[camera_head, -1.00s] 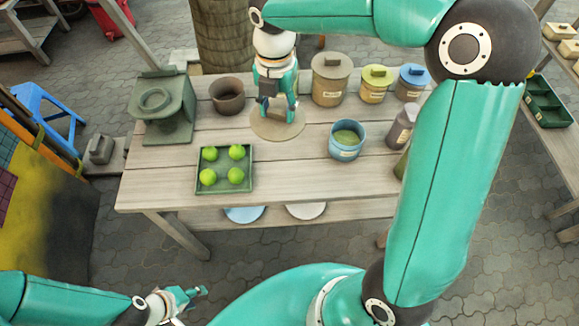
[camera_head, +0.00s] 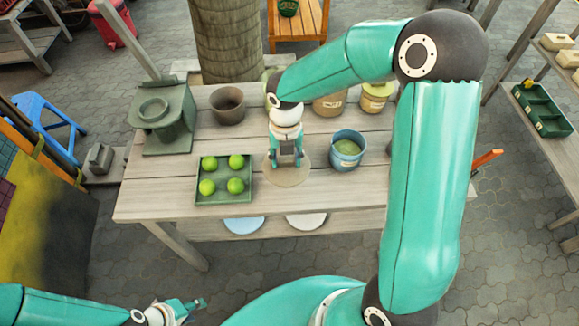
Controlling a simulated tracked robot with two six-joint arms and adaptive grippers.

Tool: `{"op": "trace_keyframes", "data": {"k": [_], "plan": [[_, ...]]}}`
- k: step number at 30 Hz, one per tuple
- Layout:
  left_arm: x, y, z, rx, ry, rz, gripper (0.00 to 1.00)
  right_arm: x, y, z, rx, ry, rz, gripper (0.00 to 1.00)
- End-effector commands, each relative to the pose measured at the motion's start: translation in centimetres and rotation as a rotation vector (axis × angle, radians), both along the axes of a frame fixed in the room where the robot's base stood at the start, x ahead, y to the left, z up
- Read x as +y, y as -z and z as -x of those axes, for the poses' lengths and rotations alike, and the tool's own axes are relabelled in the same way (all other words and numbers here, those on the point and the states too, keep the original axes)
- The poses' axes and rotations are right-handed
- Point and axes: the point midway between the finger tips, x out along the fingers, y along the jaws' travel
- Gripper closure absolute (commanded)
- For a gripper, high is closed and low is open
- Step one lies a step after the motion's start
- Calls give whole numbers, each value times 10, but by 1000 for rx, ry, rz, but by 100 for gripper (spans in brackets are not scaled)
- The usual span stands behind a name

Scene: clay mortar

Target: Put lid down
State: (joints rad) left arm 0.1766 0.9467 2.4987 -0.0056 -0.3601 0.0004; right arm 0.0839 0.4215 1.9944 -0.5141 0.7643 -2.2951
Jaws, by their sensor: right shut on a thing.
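The lid (camera_head: 287,178) is a flat, round, tan disc below my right gripper (camera_head: 286,163). The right gripper points down and is shut on the middle of the lid, hiding the part it grips. The lid is at or just above the wooden table (camera_head: 180,208), between the green tray and the blue pot; I cannot tell whether it touches the wood. My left gripper (camera_head: 192,305) is low at the bottom left, away from the table, with nothing visible in it. Its opening is unclear.
A green tray (camera_head: 223,200) with several green balls is left of the lid; an open blue pot (camera_head: 347,160) is close on its right. Behind are a brown pot (camera_head: 228,106), a dark green stand (camera_head: 163,140) and lidded pots (camera_head: 376,100), partly hidden by my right arm.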

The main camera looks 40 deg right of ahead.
Motion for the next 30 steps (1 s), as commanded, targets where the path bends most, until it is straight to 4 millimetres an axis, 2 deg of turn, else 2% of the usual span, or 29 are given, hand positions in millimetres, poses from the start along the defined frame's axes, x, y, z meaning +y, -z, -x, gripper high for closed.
{"op": "trace_keyframes", "data": {"k": [7, 12, 15, 26, 27, 30], "plan": [[0, 1, 0, 0, 0, 0, 60, -1, 20, 0, 1, 1, 0, 82], [0, 3, 0, 0, 0, 0, 60, 0, 45, 1, 4, 1, 0, 82], [0, 3, 0, 0, 0, 0, 60, -1, 53, 0, 1, 2, 0, 82], [0, 5, 0, 0, 0, 0, 60, -1, 56, 0, -1, 2, 1, 82], [0, 5, 0, 0, 0, 0, 60, -1, 56, 0, -1, 2, 1, 48], [0, 4, 0, 0, 0, 0, 60, -1, 55, 0, -1, 2, 1, 31]]}}
